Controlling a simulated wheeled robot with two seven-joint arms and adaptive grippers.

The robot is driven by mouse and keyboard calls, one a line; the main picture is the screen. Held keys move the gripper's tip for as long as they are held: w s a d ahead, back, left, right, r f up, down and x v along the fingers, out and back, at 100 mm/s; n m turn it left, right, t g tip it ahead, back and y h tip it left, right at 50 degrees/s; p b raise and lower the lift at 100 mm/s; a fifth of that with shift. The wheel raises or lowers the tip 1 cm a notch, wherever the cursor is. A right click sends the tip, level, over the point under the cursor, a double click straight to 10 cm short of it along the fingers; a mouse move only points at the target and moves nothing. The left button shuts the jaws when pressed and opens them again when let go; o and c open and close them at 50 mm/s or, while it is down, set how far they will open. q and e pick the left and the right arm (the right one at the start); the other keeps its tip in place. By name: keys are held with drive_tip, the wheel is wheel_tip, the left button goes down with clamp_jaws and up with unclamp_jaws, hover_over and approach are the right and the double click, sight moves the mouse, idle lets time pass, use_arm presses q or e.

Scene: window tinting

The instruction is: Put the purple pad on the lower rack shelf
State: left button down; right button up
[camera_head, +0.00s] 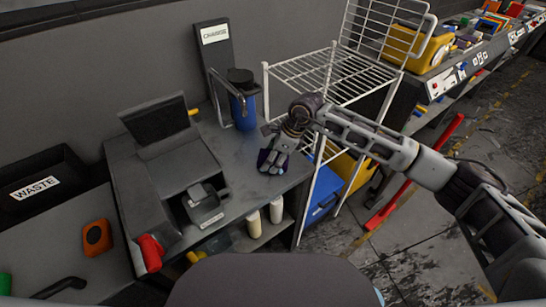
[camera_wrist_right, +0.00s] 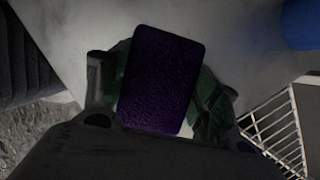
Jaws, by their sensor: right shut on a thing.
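The purple pad (camera_wrist_right: 162,78) is a dark rounded rectangle held between the fingers of my right gripper (camera_wrist_right: 160,88). In the head view, my right gripper (camera_head: 272,162) is over the right end of the grey bench, left of the rack, and only a sliver of the pad (camera_head: 263,156) shows. I cannot tell whether the pad touches the bench top. The white wire rack (camera_head: 333,66) stands right of the bench. It has a wire shelf (camera_head: 350,88) and a higher wire section (camera_head: 388,22). My left gripper is not in view.
The grey bench (camera_head: 240,150) carries a blue canister (camera_head: 243,108) and a dark grey device (camera_head: 182,165). A blue bin (camera_head: 322,192) and yellow bin (camera_head: 350,172) stand under the rack. The visible rack shelf looks empty. A red bar (camera_head: 413,172) lies right of it.

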drive_tip(key=shift+f, duration=0.1)
drive_tip(key=o, duration=1.1)
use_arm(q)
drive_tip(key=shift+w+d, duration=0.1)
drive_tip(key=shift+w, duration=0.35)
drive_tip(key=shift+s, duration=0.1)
use_arm(e)
drive_tip(key=shift+r, duration=0.2)
drive_tip(key=b+v, duration=0.1)
drive_tip(key=v, duration=1)
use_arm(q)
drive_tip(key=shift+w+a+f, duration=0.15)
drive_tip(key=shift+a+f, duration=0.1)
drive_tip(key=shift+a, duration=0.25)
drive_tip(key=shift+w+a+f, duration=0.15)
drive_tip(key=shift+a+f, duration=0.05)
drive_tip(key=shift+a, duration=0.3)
use_arm(e)
drive_tip(key=shift+d+r, duration=0.15)
drive_tip(key=shift+r, duration=0.3)
